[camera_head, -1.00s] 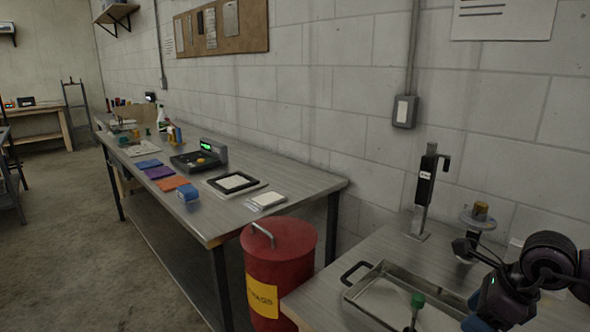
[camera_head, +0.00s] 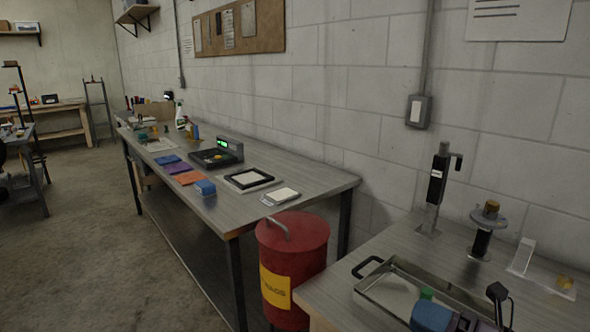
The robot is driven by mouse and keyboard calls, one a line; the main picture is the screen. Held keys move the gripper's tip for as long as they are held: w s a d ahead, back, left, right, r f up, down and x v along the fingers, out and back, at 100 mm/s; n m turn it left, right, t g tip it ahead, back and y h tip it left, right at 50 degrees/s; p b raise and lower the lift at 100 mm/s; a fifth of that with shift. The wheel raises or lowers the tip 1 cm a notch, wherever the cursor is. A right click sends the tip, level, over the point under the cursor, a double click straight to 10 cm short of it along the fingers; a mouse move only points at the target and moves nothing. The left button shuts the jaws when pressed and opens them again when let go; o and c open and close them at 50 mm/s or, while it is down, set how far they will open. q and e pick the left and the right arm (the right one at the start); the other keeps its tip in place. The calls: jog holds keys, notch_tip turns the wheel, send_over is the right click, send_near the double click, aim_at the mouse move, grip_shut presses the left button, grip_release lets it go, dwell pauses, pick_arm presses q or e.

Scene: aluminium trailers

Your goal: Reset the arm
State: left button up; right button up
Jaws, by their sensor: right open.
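My right gripper (camera_head: 470,321) shows only in part at the bottom edge, low over the tray on the near right bench. A black part with a cable (camera_head: 497,294) sticks up beside it. A blue block-like thing (camera_head: 432,316) lies close to the left of it in the picture; I cannot tell whether they touch. The fingertips are cut off or hidden, and I see nothing clearly held. My left gripper is not in view.
The metal tray (camera_head: 371,291) has a black handle, and a green-topped item (camera_head: 426,294) shows in it. A black stand (camera_head: 437,190) and a round-topped fixture (camera_head: 486,228) stand behind. A red bin (camera_head: 293,250) fills the gap before the long bench (camera_head: 320,186).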

jog(key=s+d+f+m+t+h, duration=0.2)
jog(key=d+f+m+h, duration=0.25)
jog(key=m+h, duration=0.65)
jog(key=s+d+f+m+t+h, duration=0.2)
jog(key=d+f+m+h, duration=0.3)
jog(key=m, duration=0.9)
jog(key=s+a+f+m+g, duration=0.1)
jog(key=s+f+m+g, duration=0.45)
jog(key=s, duration=0.45)
jog(key=s+a+f+m+g, duration=0.1)
jog(key=s+f+m+g, duration=0.3)
jog(key=s+f+g, duration=0.4)
jog(key=w+f+n+t+y, duration=0.1)
jog(key=w+f+t, duration=0.5)
jog(key=f+t, duration=0.2)
jog(key=shift+a+f+t, duration=0.15)
jog(key=shift+f+t, duration=0.15)
jog(key=shift+t, duration=0.25)
jog(key=shift+w, duration=0.1)
